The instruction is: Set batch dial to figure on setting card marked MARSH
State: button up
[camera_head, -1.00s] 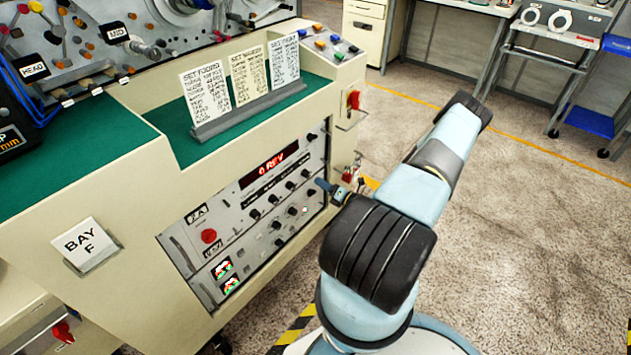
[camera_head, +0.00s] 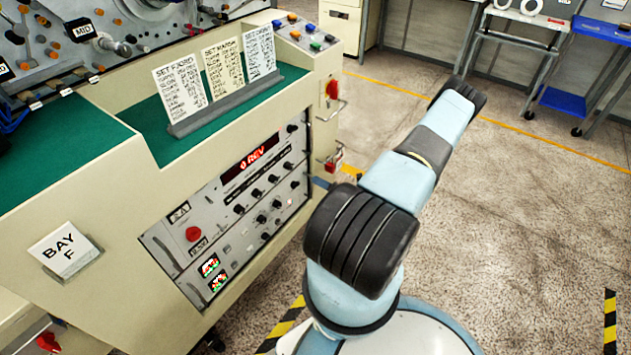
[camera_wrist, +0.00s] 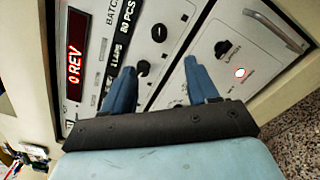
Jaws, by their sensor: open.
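The middle setting card (camera_head: 223,68), pale yellow and headed SET MARSH, stands between two other cards; its lines are too small to read surely. The control panel (camera_head: 184,213) shows a red display (camera_head: 250,162) reading 0 REV. In the wrist view, a BATCH label stands near "80 PCS", and the dark knob (camera_wrist: 158,32) beside it appears to be the batch dial. Another dark knob (camera_wrist: 143,67) is close to the left fingertip. My gripper (camera_wrist: 158,67) is open, its blue fingers apart in front of the panel, with nothing between them. The head view mostly hides the gripper behind my arm.
A red switch (camera_head: 332,89) and a metal handle stick out at the console's right end. A red emergency-style button (camera_head: 193,234) and more knobs crowd the panel. The floor at right is open.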

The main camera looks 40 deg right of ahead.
aim_at(291, 168)
jog(key=x, duration=1.4)
jog(key=shift+s, duration=0.1)
jog(key=c, duration=1)
